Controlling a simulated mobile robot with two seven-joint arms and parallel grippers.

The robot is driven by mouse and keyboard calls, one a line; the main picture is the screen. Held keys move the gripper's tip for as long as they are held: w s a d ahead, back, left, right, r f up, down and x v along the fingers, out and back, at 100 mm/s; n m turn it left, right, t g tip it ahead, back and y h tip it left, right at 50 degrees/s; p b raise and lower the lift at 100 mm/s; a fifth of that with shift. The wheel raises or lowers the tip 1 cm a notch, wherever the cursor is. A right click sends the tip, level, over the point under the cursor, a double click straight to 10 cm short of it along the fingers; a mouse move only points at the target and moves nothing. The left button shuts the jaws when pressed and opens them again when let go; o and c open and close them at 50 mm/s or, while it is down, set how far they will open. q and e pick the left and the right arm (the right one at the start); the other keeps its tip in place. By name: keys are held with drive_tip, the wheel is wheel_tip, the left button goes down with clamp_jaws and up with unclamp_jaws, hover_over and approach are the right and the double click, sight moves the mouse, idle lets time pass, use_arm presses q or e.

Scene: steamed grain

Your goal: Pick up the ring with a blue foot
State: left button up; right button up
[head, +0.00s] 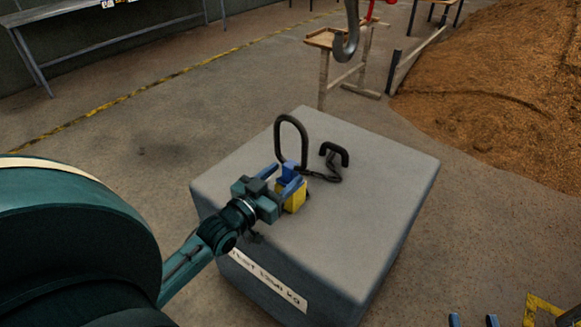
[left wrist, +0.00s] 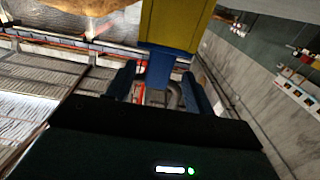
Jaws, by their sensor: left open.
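A dark ring (head: 291,118) stands upright on top of a large grey block (head: 370,190). A blue piece (head: 291,169) above a yellow piece (head: 291,198) is at its lower end; whether they join the ring is unclear. My left gripper (head: 280,178) is open, its fingers around the blue piece. In the left wrist view, the blue piece (left wrist: 157,68) lies between the spread fingertips (left wrist: 158,85), with the yellow piece (left wrist: 175,22) beyond. I cannot tell if the fingers touch it. My right gripper (head: 473,320) shows only two separated tips at the bottom edge.
A dark handle (head: 334,152) with a chain (head: 322,176) lies beside the ring on the block. A grey hook (head: 346,42) hangs above and beyond. A wooden stand (head: 325,38) and a brown grain heap (head: 500,90) are behind.

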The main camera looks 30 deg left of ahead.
sight(295, 164)
use_arm(q)
drive_tip(key=w, duration=0.1)
drive_tip(key=w+b, duration=0.1)
drive_tip(key=w, duration=0.2)
drive_tip(key=shift+w+d+b, duration=0.25)
drive_tip(key=shift+d+b, duration=0.05)
drive_tip(key=shift+b, duration=0.05)
drive_tip(key=shift+w, duration=0.3)
use_arm(e)
drive_tip(key=shift+s+a+n+t+y, duration=0.2)
drive_tip(key=shift+a+n+t+y, duration=0.2)
drive_tip(key=shift+n+t+y, duration=0.15)
use_arm(q)
clamp_jaws()
drive_tip(key=shift+r, duration=0.25)
